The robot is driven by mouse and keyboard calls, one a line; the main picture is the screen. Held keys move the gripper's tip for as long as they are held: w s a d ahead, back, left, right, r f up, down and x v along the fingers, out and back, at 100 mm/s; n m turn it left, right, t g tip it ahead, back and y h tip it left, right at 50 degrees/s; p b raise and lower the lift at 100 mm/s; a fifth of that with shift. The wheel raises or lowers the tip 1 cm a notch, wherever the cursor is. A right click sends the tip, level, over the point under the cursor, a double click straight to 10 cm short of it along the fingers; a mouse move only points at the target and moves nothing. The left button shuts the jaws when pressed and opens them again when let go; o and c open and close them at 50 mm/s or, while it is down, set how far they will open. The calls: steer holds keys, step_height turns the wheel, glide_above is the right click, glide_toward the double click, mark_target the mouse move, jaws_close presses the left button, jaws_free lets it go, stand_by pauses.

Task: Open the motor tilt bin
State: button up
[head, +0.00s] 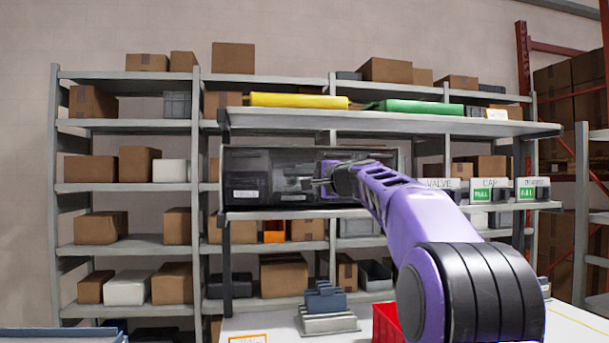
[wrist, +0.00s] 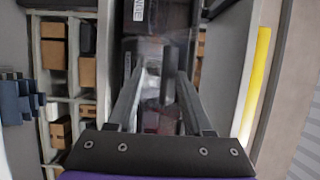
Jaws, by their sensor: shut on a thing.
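A row of dark, see-through tilt bins (head: 262,165) sits under the upper shelf in the middle of the head view. A white label (head: 245,194) on its left part is too small to read. My gripper (head: 322,183) is at the front of the row, right of that label. In the wrist view my gripper (wrist: 157,82) has both fingers against the bin front, closed on a small grey handle-like part (wrist: 167,76). The arm hides the bins to the right. I cannot read a motor label or tell how far the bin is tilted.
Yellow (head: 298,101) and green (head: 414,107) items lie on the shelf above. Small dispensers with green panels (head: 482,194) stand to the right. Below are a grey stepped block (head: 328,308) and a red bin (head: 386,322) on the white table.

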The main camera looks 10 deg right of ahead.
steer(key=shift+o, duration=0.8)
steer(key=shift+w+f+h, duration=0.3)
steer(key=shift+w+f, duration=0.15)
steer(key=shift+f, duration=0.4)
steer(key=shift+s+d, duration=0.1)
steer(key=r+v, duration=0.1)
steer(key=v, duration=1.6)
steer(key=shift+s+b, duration=0.35)
steer(key=shift+b, duration=0.05)
steer(key=shift+d+r, duration=0.15)
